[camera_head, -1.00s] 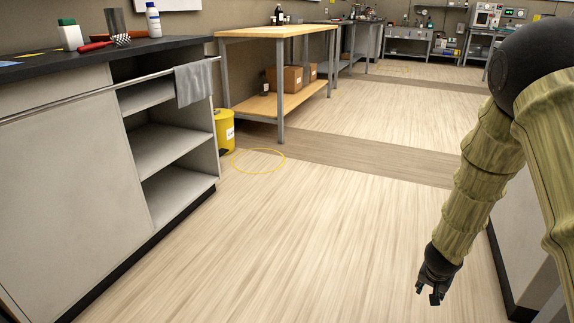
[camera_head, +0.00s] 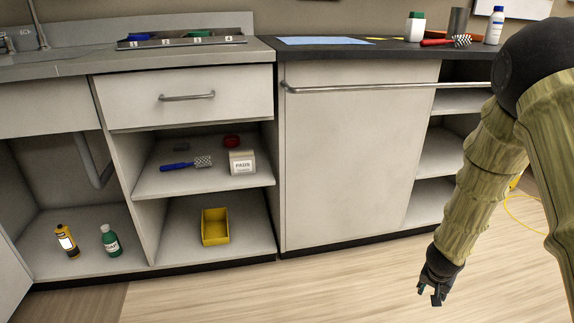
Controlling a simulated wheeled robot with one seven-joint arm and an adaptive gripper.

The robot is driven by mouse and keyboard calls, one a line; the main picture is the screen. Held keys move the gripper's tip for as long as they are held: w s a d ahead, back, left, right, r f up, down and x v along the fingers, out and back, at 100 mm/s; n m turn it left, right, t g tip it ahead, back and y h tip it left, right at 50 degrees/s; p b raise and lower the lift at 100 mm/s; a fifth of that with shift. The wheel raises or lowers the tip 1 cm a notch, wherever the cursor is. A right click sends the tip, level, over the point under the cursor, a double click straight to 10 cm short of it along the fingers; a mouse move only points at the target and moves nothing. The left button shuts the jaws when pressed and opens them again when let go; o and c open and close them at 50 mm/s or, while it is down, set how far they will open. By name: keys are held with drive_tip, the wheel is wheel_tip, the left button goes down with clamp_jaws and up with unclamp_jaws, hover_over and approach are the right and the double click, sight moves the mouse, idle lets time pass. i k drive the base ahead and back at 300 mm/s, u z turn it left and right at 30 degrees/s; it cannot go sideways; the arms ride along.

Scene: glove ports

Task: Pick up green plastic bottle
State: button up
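A green bottle (camera_head: 110,240) with a white cap and a pale label stands upright on the floor of the open cabinet under the sink, at the lower left. A white bottle with a green cap (camera_head: 414,27) stands on the dark worktop at the upper right. My gripper (camera_head: 437,296) hangs low at the right, far from both, above the wooden floor. Its fingers point down with a small gap between them, and nothing is held.
A yellow bottle (camera_head: 67,241) stands left of the green bottle. The cabinet's side panel and a yellow bin (camera_head: 215,227) are to its right. An open door (camera_head: 12,281) is at the far left. A towel rail (camera_head: 380,88) sticks out along the counter. The wooden floor (camera_head: 330,285) ahead is clear.

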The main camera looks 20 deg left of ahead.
sight(113, 246)
drive_tip(key=u, duration=1.75)
drive_tip(key=k, duration=0.45)
drive_tip(key=u, duration=0.45)
drive_tip(key=i, duration=1.7)
